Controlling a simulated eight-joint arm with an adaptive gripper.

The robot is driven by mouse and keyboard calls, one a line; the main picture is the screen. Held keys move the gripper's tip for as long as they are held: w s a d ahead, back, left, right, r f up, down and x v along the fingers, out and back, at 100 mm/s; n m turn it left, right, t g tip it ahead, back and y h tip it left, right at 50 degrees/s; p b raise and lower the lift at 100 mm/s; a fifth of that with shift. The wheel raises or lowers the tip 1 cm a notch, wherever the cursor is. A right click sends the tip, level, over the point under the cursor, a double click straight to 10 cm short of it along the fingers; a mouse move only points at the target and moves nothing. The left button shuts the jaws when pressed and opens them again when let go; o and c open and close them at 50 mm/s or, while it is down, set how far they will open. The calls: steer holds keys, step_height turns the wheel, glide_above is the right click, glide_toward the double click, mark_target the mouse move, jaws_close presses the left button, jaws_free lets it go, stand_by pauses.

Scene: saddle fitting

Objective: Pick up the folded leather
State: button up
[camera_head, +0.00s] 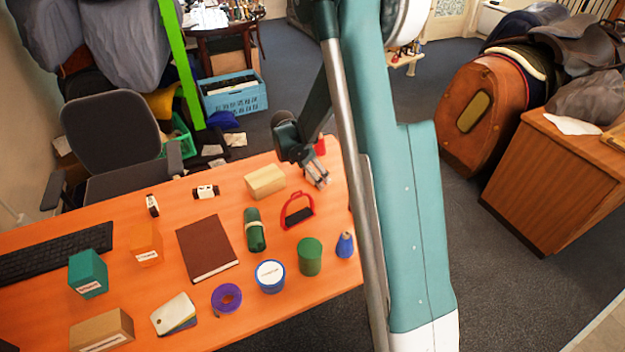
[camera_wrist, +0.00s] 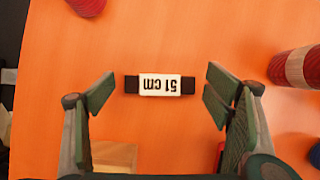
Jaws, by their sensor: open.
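Two similar dark pieces with white bands lie near the far edge: one left (camera_head: 152,205), one further right (camera_head: 206,191). I cannot tell which, if either, is the 51 cm one.
A wooden block (camera_head: 265,181) and a red stirrup (camera_head: 298,211) are near my gripper. A green roll (camera_head: 254,230), brown book (camera_head: 207,248) and several tins and boxes stand closer. A red spool (camera_wrist: 295,68) is right in the wrist view.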

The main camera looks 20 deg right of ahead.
steer(key=shift+f, duration=0.2)
stand_by(0.4)
steer(key=c, duration=1.1)
